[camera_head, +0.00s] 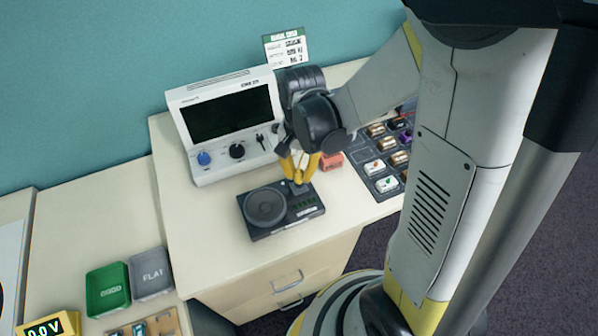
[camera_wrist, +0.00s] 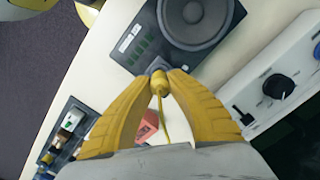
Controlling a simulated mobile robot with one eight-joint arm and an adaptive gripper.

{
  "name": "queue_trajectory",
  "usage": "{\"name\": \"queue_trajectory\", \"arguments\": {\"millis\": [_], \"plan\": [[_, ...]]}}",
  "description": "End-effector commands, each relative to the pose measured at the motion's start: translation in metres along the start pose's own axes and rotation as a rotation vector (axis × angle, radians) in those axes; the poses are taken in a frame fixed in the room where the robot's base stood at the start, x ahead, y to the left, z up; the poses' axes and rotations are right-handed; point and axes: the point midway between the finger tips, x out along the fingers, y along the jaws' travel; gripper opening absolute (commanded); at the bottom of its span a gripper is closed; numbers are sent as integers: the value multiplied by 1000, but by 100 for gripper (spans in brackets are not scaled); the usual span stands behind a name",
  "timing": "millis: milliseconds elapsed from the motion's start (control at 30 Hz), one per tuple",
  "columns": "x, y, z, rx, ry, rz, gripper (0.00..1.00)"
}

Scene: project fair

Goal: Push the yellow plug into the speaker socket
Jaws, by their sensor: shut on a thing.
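The speaker unit (camera_head: 281,213) is a flat dark box with a round grey cone, lying on the cream desk. It also shows at the top of the wrist view (camera_wrist: 146,42). My gripper (camera_head: 299,180) is over the unit's back right edge. In the wrist view my gripper's yellow fingers (camera_wrist: 158,78) are shut on the yellow plug (camera_wrist: 162,86), whose yellow cord trails back between them. The plug's front end is at a small grey block (camera_wrist: 158,66) on the unit's edge, the likely socket. I cannot tell how far in the plug sits.
A white instrument (camera_head: 227,122) with a dark screen and knobs stands behind the speaker unit. A red block (camera_head: 331,161) and a dark tray of small parts (camera_head: 372,168) lie to the right. Green (camera_head: 108,289) and grey bins (camera_head: 151,272) stand at lower left. The desk front is clear.

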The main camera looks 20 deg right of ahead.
Motion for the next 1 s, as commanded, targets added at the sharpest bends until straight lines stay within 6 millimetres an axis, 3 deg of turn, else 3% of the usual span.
{"name": "queue_trajectory", "arguments": {"millis": [1000], "plan": [[6,0,0,0,0,0,0]]}}
